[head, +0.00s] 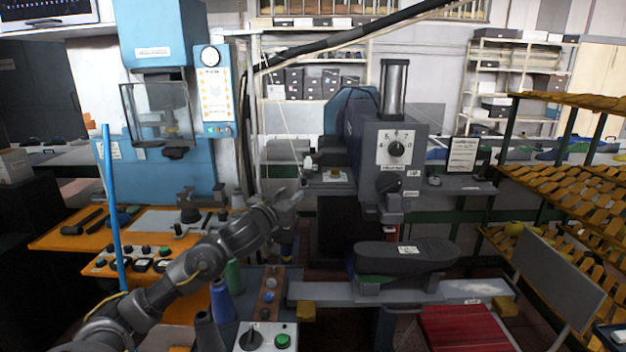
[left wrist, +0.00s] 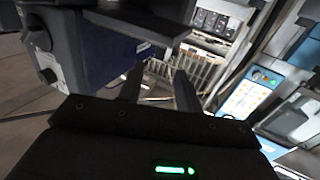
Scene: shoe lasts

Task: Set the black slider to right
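The grey machine (head: 366,150) stands at the middle of the head view. Its front has a white dial plate with a black knob (head: 397,149). A dark rounded part (head: 388,182) sits below that dial, and I cannot tell whether it is the black slider. A long black pad-like piece (head: 405,256) lies on a grey rail (head: 440,290) in front of the machine. My left gripper (head: 290,197) is in the air left of the machine, touching nothing visible. In the left wrist view its two fingers (left wrist: 158,88) are apart with nothing between them. My right gripper is not in view.
A blue machine (head: 165,90) stands at the left behind an orange bench (head: 75,232). A control box (head: 265,338) with a knob and green button, and blue and green spools, are below my left arm. Orange racks (head: 560,190) are at right, near a red slatted surface (head: 462,328).

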